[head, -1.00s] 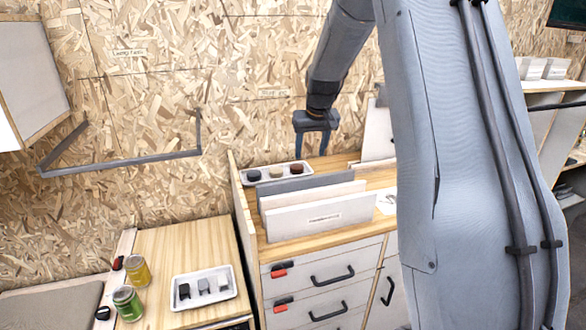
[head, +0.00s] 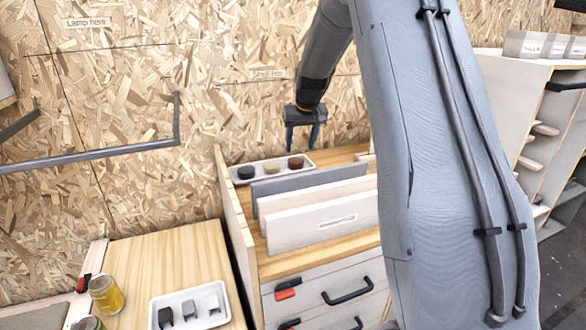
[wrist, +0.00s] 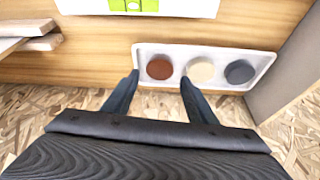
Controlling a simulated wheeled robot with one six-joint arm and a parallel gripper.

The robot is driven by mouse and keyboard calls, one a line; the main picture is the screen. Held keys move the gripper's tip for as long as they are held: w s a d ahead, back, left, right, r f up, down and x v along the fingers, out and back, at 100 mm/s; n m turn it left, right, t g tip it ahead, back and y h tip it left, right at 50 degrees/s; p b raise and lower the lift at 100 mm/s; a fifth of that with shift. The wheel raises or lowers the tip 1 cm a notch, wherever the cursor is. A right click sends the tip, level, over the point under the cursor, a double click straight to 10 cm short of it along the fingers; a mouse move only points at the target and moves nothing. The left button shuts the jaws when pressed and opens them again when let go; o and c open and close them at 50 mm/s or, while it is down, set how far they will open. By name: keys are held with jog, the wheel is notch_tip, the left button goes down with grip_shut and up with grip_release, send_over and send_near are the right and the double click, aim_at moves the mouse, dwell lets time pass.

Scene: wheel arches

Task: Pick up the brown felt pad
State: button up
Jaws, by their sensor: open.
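The brown felt pad (head: 296,162) is a small round reddish-brown disc at the right end of a white tray (head: 262,182) on the wooden cabinet top. In the wrist view the brown pad (wrist: 160,68) is at the tray's left end, ahead of and between my fingertips. A cream pad (head: 272,167) and a dark grey pad (head: 246,172) share the tray. My gripper (head: 303,148) is open and empty, its fingers pointing down above the tray's right end. The wrist view shows my gripper (wrist: 158,82) with its fingers on either side of the brown pad's line.
Upright grey and white panels (head: 318,215) stand in front of the tray. A chipboard wall (head: 230,60) rises close behind. A lower wooden bench (head: 170,260) at left holds a white tray of small clips (head: 190,308) and a yellow jar (head: 106,294).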

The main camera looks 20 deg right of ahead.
aim_at(296, 161)
jog(key=shift+w+p+x, duration=0.2)
jog(key=shift+p+x, duration=0.5)
jog(key=shift+x, duration=1.4)
jog(key=shift+w+p+x, duration=0.15)
jog(key=shift+p+x, duration=0.5)
jog(key=shift+x, duration=1.45)
jog(key=shift+r, duration=0.15)
jog(key=c, duration=0.7)
